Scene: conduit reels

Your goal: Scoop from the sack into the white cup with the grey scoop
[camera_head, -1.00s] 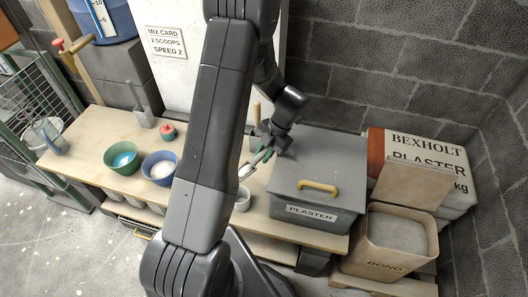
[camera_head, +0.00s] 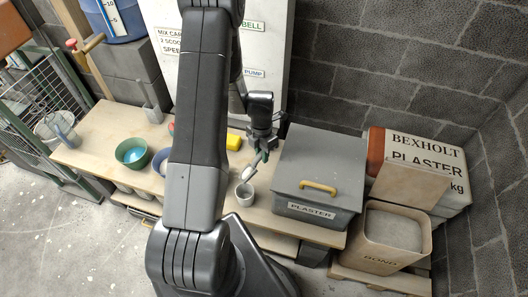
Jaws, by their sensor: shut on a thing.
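My gripper (camera_head: 263,153) is shut on the grey scoop (camera_head: 250,172), left of the grey plaster bin. The scoop's bowl hangs tilted down just above and beside the white cup (camera_head: 244,195). I cannot tell whether it touches the rim or whether it holds anything. The white cup stands upright on the wooden bench. An open tan sack marked BOND (camera_head: 378,262), with grey powder inside, stands on a pallet at lower right. A closed sack marked BEXHOLT PLASTER (camera_head: 455,165) lies behind it.
The lidded grey plaster bin (camera_head: 318,170) with a yellow handle stands right of the cup. My arm hides part of the blue bowl (camera_head: 160,162).

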